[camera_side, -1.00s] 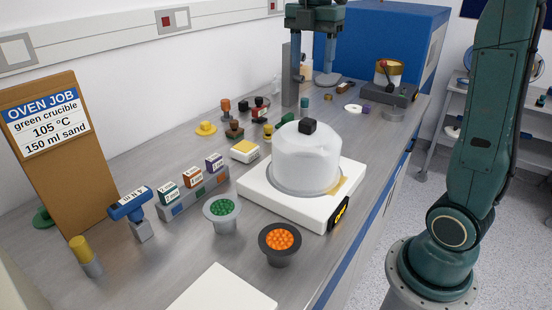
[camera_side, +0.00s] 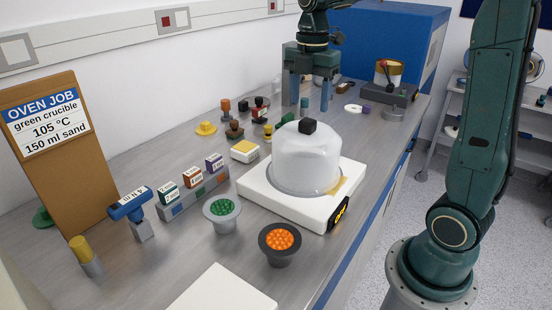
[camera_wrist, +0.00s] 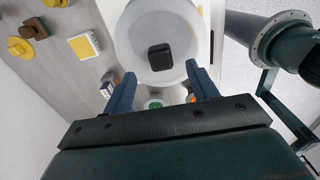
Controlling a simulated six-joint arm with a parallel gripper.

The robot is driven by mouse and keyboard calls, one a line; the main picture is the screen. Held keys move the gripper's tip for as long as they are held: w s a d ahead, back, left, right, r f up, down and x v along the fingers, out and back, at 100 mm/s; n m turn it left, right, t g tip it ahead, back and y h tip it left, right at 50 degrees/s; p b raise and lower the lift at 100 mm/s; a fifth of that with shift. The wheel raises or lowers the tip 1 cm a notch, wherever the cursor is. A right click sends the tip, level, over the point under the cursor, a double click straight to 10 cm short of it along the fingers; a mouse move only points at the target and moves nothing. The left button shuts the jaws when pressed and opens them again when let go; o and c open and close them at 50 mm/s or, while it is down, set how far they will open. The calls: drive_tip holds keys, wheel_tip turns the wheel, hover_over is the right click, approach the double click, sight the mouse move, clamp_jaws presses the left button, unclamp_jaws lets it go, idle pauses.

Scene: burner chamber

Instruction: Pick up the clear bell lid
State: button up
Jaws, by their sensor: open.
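The clear bell lid (camera_side: 306,160) is a frosted dome with a black square knob (camera_side: 308,126) on top. It stands upright on a white square base (camera_side: 262,190). In the wrist view the lid (camera_wrist: 138,42) is seen from above, with its knob (camera_wrist: 160,57) ahead of my fingertips and roughly between their lines. My gripper (camera_side: 308,108) is open and empty, with its blue fingers pointing down behind the lid in the side view. The gripper also shows in the wrist view (camera_wrist: 163,82), fingers wide apart. Nothing is between the fingers.
A cup of green beads (camera_side: 222,210) and a dark cup of orange beads (camera_side: 280,242) stand before the base. A labelled vial rack (camera_side: 195,192), a yellow-topped box (camera_side: 244,151) and several stamps lie left. A blue box (camera_side: 395,40) stands behind.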

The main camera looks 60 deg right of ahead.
sight(308, 120)
drive_tip(key=shift+f, duration=0.1)
drive_tip(key=shift+a+f, duration=0.1)
drive_tip(key=shift+f, duration=2.5)
clamp_jaws()
